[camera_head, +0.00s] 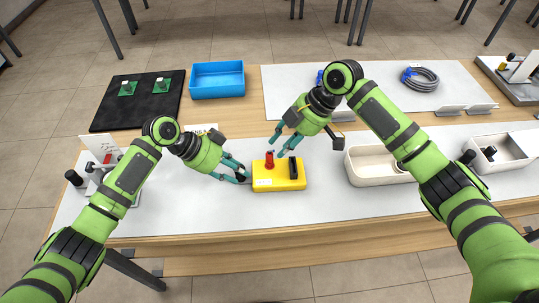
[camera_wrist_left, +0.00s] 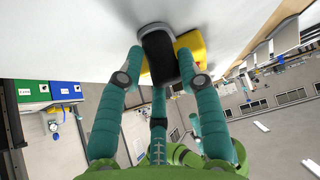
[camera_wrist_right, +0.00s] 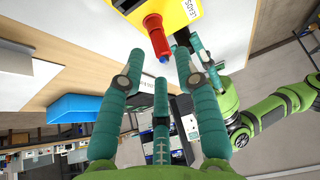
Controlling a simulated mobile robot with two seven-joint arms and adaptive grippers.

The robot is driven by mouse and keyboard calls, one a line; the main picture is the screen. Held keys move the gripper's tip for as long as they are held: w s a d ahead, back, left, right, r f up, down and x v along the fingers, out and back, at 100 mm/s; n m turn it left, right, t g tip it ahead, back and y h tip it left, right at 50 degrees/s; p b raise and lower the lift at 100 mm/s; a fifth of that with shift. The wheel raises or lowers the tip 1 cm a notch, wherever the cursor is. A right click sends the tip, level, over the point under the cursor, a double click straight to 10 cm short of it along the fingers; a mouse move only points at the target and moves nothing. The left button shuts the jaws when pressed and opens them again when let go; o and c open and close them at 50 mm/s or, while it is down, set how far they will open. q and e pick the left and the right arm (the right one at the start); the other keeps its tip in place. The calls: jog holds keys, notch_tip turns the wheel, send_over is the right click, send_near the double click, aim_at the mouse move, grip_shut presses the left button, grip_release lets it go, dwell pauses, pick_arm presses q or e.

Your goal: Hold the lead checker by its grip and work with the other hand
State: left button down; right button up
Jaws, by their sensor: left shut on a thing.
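The lead checker (camera_head: 278,184) is a yellow box lying on the pale work mat. A red plug (camera_head: 269,159) stands upright on its top, and a black part (camera_head: 293,168) is to the right of it. My left gripper (camera_head: 241,172) is shut on the checker's black grip (camera_wrist_left: 160,52) at the left end of the box. My right gripper (camera_head: 281,143) is open and empty, just above and behind the red plug. In the right wrist view the red plug (camera_wrist_right: 157,38) is just beyond the open fingers, apart from them.
A blue tray (camera_head: 217,94) and a black mat (camera_head: 106,118) with green boards are at the back left. A cream tray (camera_head: 366,182) is to the right of the checker. A coiled grey cable (camera_head: 420,84) lies at the back right. Bare mat lies in front of the checker.

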aim_at(273, 161)
jog(key=shift+x, duration=2.55)
jog(key=shift+c, duration=0.4)
grip_shut()
